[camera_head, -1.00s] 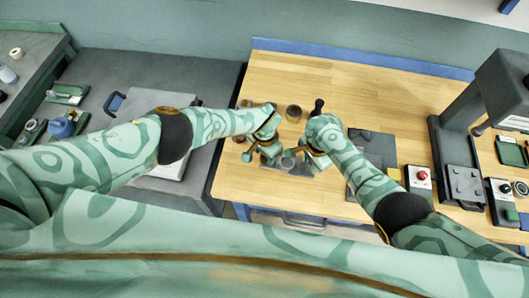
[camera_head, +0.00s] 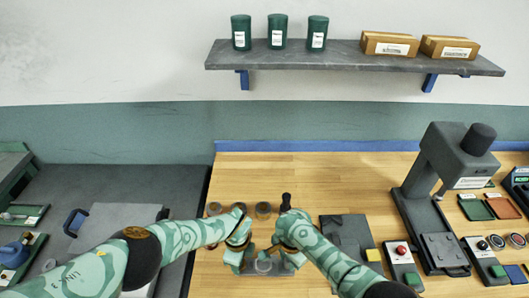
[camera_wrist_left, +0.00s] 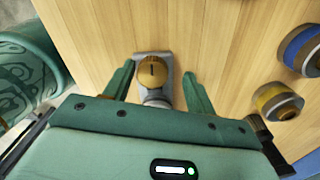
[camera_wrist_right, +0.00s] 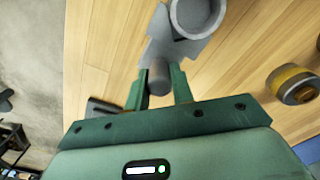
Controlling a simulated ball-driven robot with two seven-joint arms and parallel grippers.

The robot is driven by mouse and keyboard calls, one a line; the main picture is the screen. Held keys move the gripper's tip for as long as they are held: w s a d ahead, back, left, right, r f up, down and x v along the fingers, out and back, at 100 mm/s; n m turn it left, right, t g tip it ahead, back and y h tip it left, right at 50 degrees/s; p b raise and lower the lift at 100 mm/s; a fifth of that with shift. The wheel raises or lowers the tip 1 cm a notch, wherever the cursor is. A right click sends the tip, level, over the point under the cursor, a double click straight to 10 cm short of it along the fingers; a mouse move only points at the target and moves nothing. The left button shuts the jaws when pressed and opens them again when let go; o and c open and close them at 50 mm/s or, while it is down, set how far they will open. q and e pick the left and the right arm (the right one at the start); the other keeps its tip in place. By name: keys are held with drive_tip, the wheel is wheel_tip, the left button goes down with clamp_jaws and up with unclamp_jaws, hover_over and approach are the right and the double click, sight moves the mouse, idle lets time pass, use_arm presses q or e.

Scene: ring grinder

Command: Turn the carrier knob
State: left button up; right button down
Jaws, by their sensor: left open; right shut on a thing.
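The carrier knob (camera_wrist_left: 152,70) is a brass-coloured round knob with a dark line on its face. It sits on a grey fixture (camera_wrist_left: 154,92) on the wooden table. My left gripper (camera_wrist_left: 161,74) is open, with a finger on each side of the knob. My right gripper (camera_wrist_right: 157,76) is shut on a grey cylindrical stub (camera_wrist_right: 158,78) of the grey fixture. A grey open ring (camera_wrist_right: 197,14) shows beyond the stub in the right wrist view. In the head view both grippers flank the grey fixture (camera_head: 263,266), and the knob is hard to make out.
Brass-and-dark round pieces (camera_head: 263,209) and a dark-handled tool (camera_head: 286,201) stand behind the fixture. A dark plate (camera_head: 345,232), a red-button box (camera_head: 401,250) and a press (camera_head: 440,210) are to the right. Bare wood lies behind. A shelf (camera_head: 350,61) hangs above.

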use_arm(q)
drive_tip(key=m, duration=0.7)
drive_tip(key=shift+m, duration=0.4)
drive_tip(key=m, duration=0.5)
drive_tip(key=shift+m, duration=0.4)
drive_tip(key=m, duration=0.5)
drive_tip(key=shift+m, duration=0.3)
drive_tip(key=m, duration=0.5)
drive_tip(key=shift+m, duration=0.3)
use_arm(e)
drive_tip(key=shift+w+d, duration=0.1)
use_arm(q)
wheel_tip(320, 180, up, 12)
drive_tip(key=w+d+r+n+t+h, duration=0.2)
drive_tip(key=w+d+r+n+h, duration=0.1)
drive_tip(key=w+r, duration=0.4)
drive_tip(key=w+d+r+n+t+h, duration=0.3)
drive_tip(key=w+d+r+h, duration=0.1)
drive_tip(key=w+r, duration=0.4)
drive_tip(key=shift+w+d+r+n+h, duration=0.25)
drive_tip(key=shift+r+n+h, duration=0.15)
drive_tip(key=shift+r+h, duration=0.65)
